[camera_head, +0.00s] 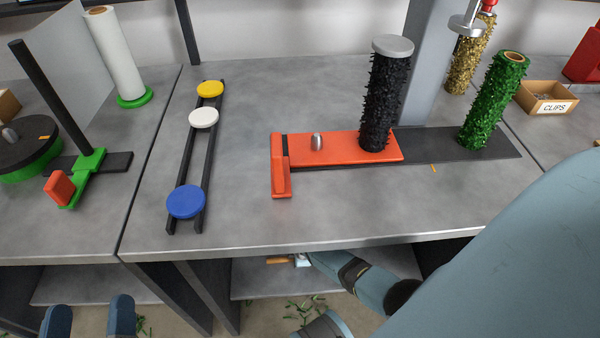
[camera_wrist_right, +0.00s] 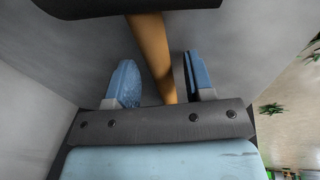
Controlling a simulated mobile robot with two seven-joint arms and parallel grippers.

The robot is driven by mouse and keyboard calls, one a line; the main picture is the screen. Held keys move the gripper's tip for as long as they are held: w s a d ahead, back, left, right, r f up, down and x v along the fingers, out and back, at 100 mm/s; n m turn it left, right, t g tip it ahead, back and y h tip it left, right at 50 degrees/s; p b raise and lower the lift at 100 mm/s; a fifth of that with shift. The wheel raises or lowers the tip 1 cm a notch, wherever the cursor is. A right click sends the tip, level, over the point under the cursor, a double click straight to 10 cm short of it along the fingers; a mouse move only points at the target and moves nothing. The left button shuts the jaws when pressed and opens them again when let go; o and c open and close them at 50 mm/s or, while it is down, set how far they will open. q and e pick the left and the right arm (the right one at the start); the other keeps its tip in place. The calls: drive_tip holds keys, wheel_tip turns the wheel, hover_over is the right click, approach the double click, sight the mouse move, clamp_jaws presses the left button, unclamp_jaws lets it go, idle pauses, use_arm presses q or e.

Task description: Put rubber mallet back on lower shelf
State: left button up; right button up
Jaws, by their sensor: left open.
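The rubber mallet shows in the right wrist view, with a tan wooden handle (camera_wrist_right: 152,50) and a black head (camera_wrist_right: 125,8) cut off by the top edge. It appears to lie on the grey lower shelf (camera_head: 250,290) under the table. My right gripper (camera_wrist_right: 160,80) is open, its blue fingers on either side of the handle with gaps showing. In the head view the right gripper (camera_head: 302,260) reaches under the table's front edge, beside a small orange-tan piece of the handle (camera_head: 278,261). My left gripper (camera_head: 89,312) is open and empty at the bottom left.
The tabletop (camera_head: 250,220) above holds an orange fixture (camera_head: 345,147), black bristly roll (camera_head: 382,100), green roll (camera_head: 493,100) and a rack with coloured discs (camera_head: 186,201). The table edge overhangs my right arm. Green scraps (camera_head: 305,310) lie on the floor.

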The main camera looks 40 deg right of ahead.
drive_tip(key=shift+s+r+p, duration=0.1)
drive_tip(key=shift+r+p, duration=0.25)
drive_tip(key=shift+r, duration=0.15)
use_arm(q)
drive_tip(key=s+a+f+g+y+p, duration=0.1)
drive_tip(key=a+f+g+y+p, duration=0.1)
drive_tip(key=f, duration=0.3)
drive_tip(key=s+a+f+g+y+p, duration=0.1)
drive_tip(key=a+f+g+y+p, duration=0.1)
drive_tip(key=f, duration=0.4)
drive_tip(key=shift+a+f+g+y+p, duration=0.15)
drive_tip(key=shift+a+g+y+p, duration=0.25)
drive_tip(key=shift+g+p, duration=0.45)
use_arm(e)
drive_tip(key=v, duration=1.1)
use_arm(q)
drive_tip(key=shift+s, duration=0.1)
